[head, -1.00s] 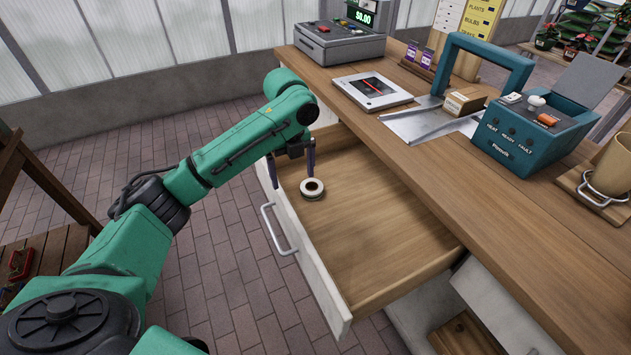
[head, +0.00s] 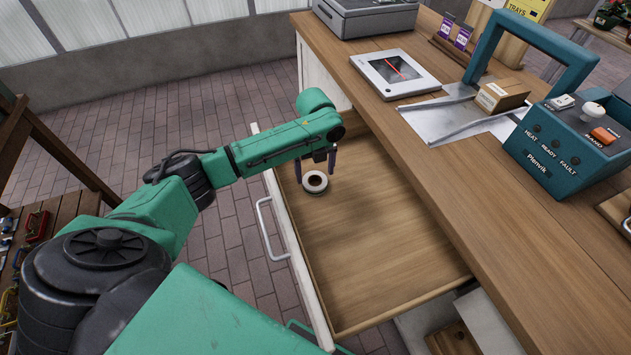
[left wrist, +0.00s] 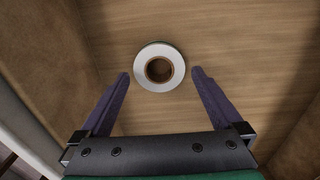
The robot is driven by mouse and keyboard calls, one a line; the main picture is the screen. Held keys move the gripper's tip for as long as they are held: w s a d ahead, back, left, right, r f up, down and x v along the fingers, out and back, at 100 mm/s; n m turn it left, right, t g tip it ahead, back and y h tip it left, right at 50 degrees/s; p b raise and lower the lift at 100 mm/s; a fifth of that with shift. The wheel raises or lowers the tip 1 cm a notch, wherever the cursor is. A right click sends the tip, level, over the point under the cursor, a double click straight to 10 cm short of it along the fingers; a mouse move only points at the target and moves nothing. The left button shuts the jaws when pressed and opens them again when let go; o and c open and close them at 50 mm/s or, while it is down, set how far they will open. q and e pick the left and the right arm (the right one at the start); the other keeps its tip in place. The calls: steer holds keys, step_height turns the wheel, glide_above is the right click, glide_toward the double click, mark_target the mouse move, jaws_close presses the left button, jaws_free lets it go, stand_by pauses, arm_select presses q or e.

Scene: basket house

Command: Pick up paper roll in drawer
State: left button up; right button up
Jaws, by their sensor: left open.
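The paper roll (head: 315,183) is a small white ring with a brown core, lying flat in the open wooden drawer (head: 380,240), towards its far left corner. My left gripper (head: 317,170) is inside the drawer, right above and behind the roll. In the left wrist view, the roll (left wrist: 160,67) lies just beyond the fingertips, centred between them. The two purple fingers (left wrist: 160,75) are wide apart, with a gap on each side of the roll. The right gripper is not in view.
The wooden counter (head: 440,160) runs along the drawer's right side. It carries a tablet-like device (head: 393,72), a metal plate, a small box (head: 501,96) and a teal machine (head: 560,140). The drawer front has a metal handle (head: 268,230). The rest of the drawer is bare.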

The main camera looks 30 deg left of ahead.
mark_target(315, 180)
arm_select(q)
step_height(315, 180, down, 3)
steer(key=shift+s+f, duration=0.1)
steer(key=c, duration=1.1)
